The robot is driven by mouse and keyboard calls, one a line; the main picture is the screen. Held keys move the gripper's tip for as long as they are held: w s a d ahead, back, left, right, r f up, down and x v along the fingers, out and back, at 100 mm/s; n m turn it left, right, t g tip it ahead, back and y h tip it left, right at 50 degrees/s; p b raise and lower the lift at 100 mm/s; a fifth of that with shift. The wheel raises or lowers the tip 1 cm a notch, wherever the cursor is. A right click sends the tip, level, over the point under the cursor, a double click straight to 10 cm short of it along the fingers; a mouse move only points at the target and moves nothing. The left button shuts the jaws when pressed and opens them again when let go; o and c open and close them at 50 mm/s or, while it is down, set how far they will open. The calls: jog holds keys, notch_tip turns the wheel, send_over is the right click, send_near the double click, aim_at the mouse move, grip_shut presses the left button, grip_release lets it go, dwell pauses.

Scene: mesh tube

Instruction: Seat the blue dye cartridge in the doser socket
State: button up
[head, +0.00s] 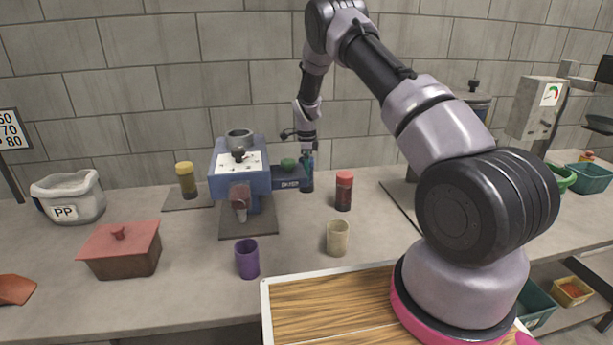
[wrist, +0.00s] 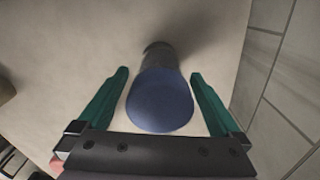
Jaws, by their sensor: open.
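The blue dye cartridge (head: 307,184) stands upright on the counter just right of the doser. In the wrist view its round blue top (wrist: 160,100) sits between my two green fingers, with a gap on each side. My gripper (head: 306,156) is open above and around the cartridge, and it also shows in the wrist view (wrist: 160,85). The doser (head: 258,182) is a blue machine with a white-topped panel, a grey ring on top and a labelled side arm. I cannot make out the socket clearly.
A yellow-brown jar (head: 188,182) stands left of the doser and a red jar (head: 344,192) right of the cartridge. A purple cup (head: 247,260) and a cream cup (head: 338,238) stand in front. A red lidded box (head: 120,250) and PP bin (head: 72,198) are at left.

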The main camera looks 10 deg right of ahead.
jog(key=shift+r, duration=0.1)
jog(key=c, duration=1.5)
